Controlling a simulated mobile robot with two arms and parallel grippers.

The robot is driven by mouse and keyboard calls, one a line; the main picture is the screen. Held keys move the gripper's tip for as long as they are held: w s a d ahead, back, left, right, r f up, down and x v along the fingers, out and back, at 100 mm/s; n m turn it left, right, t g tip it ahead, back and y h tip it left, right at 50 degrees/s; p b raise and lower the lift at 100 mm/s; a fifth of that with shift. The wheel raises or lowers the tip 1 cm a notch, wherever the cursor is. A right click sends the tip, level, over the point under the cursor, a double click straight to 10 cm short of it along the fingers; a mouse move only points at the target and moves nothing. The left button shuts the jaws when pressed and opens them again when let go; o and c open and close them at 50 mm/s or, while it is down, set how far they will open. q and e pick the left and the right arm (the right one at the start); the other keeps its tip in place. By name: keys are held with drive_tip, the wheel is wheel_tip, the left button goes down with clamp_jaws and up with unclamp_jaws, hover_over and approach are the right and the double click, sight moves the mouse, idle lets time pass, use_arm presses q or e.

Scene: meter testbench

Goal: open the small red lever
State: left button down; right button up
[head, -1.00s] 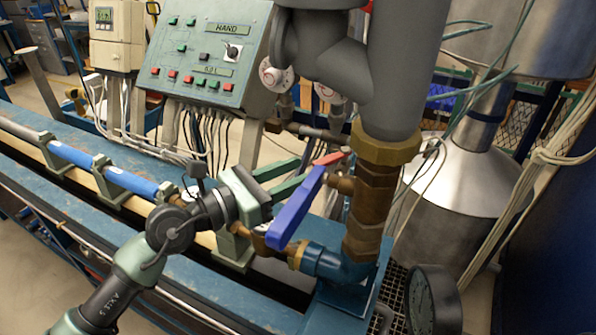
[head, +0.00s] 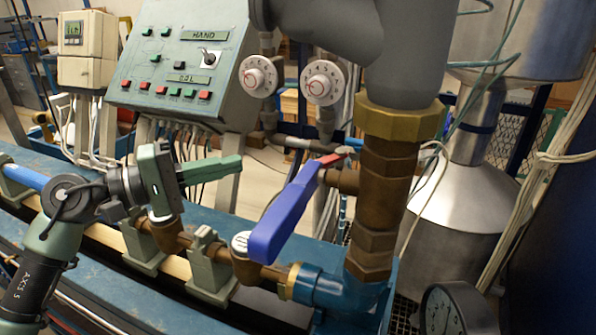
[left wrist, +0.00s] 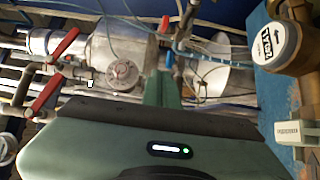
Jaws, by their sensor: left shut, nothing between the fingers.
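The small red lever (head: 331,159) sits on the brass side fitting of the thick vertical pipe in the head view, just behind the upper end of the large blue lever (head: 285,215). The blue lever slants down to the left in front of the pipe. My left gripper (head: 241,163) is shut and empty, its green fingers pointing right toward the levers, with a clear gap in the picture. In the left wrist view the fingers (left wrist: 162,88) point up the picture, and small red and blue parts show beyond them; I cannot tell which levers these are. My right gripper is not in view.
Two white dials (head: 323,82) and a control panel (head: 180,60) stand behind. The brass vertical pipe (head: 380,205) is right of the levers. A blue bench (head: 95,255) carries the lower pipe. A round gauge (head: 447,310) is at lower right. Other red handles (left wrist: 47,95) show in the wrist view.

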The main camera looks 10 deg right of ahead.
sight(327, 162)
use_arm(q)
drive_tip(key=s+d+p, duration=0.1)
drive_tip(key=d+p, duration=0.5)
drive_tip(key=d, duration=0.5)
drive_tip(key=shift+s+d+p, duration=0.2)
drive_tip(key=shift+s+p, duration=0.05)
drive_tip(key=shift+p, duration=0.15)
